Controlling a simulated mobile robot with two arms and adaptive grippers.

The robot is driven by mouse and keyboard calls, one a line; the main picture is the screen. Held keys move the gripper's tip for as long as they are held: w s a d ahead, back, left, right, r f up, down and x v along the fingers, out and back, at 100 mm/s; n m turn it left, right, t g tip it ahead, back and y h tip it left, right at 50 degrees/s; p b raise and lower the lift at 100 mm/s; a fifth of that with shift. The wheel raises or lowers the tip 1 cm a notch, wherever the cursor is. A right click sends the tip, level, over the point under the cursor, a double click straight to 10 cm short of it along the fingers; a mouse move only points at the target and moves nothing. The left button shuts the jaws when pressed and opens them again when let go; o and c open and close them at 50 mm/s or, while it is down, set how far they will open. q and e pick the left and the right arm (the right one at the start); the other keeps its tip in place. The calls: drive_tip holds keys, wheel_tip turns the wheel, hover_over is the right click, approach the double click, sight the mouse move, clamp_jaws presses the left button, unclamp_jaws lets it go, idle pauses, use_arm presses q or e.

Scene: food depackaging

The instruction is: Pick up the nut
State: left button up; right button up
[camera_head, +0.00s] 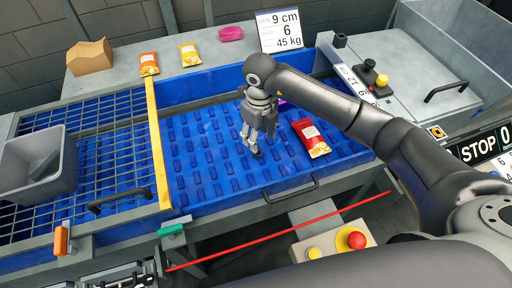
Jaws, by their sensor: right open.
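My right gripper (255,145) points down over the blue ribbed tray (205,190), its fingers apart, to the left of a red and yellow packet (311,138). The packet lies flat on the tray and is apart from the fingers. I cannot make out a loose nut, nor tell whether this packet is the nut. A purple thing (283,104) lies behind my gripper, mostly hidden by my arm. My left gripper is not in view.
Two orange-yellow packets (149,64) (189,55), a brown paper bag (89,57) and a pink thing (231,33) lie on the back shelf. A grey bin (40,165) sits on the blue grid at left. The tray's left half is clear; its front rim has a handle (291,189).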

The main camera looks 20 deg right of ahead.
sight(259, 154)
drive_tip(key=shift+s+f, duration=0.15)
drive_tip(key=shift+f, duration=0.75)
drive_tip(key=shift+f+p, duration=0.45)
drive_tip(key=shift+f, duration=0.2)
drive_tip(key=f, duration=0.1)
drive_tip(key=f+p, duration=0.1)
drive_tip(key=f, duration=0.1)
drive_tip(key=shift+s+f, duration=0.2)
drive_tip(key=shift+f, duration=0.35)
drive_tip(key=shift+w+f, duration=0.1)
drive_tip(key=shift+f, duration=0.05)
drive_tip(key=c, duration=1.1)
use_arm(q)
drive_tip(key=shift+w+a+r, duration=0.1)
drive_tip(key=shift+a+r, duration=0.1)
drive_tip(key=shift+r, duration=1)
